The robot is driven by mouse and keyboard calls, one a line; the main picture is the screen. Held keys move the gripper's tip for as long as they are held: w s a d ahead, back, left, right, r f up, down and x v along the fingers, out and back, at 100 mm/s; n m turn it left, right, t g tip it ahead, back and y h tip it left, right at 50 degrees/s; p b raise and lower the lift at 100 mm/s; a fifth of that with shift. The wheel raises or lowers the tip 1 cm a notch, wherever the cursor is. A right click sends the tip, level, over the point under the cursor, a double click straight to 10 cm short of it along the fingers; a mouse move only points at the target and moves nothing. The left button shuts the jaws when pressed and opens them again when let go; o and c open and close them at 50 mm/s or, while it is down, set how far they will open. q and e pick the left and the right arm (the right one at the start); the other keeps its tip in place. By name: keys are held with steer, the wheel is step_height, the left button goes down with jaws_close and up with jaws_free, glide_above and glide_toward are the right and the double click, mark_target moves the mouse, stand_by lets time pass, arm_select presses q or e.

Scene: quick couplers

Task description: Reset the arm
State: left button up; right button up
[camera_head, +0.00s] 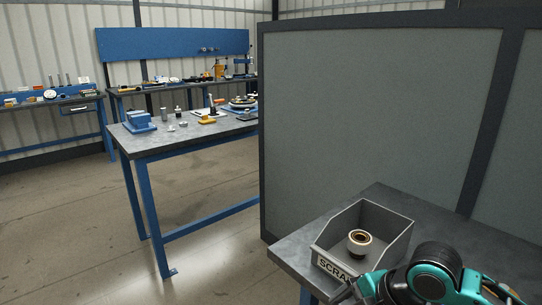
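My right arm, teal and black, comes in at the lower right, in front of the near bench. Its gripper (345,292) shows only in part at the bottom edge, beside the front of a grey bin (398,240). I cannot tell whether its fingers are open or shut. My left gripper is not in view. A white ring-shaped part with a brownish inside (359,242) lies in the bin, apart from the gripper. The bin's front label (334,268) reads "SCRA", and the rest is hidden by my arm.
A grey partition (375,120) stands behind the near bench (290,262). More benches line the wall. The floor at left is clear.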

steer(key=a+f+m+t+y, duration=0.2)
steer(key=a+f+m+t, duration=0.1)
steer(key=f+m, duration=0.35)
steer(key=s+d+f+m+t+h+p, duration=0.1)
steer(key=s+d+f+m+t, duration=0.2)
steer(key=f+m, duration=0.3)
steer(key=s+m, duration=0.1)
steer(key=m, duration=0.2)
steer(key=shift+s+t+h, duration=0.25)
steer(key=shift+t+h, duration=0.05)
steer(key=shift+h, duration=0.1)
steer(key=s+d+f+m, duration=0.1)
steer(key=s, duration=0.1)
steer(key=s+d+f+m+h, duration=0.1)
steer(key=s, duration=0.1)
steer(key=s+d+f+m+t+h, duration=0.1)
steer(key=s+m, duration=0.1)
steer(key=shift+s+d+f, duration=0.1)
steer(key=shift+d+f, duration=0.05)
steer(key=shift+d, duration=0.1)
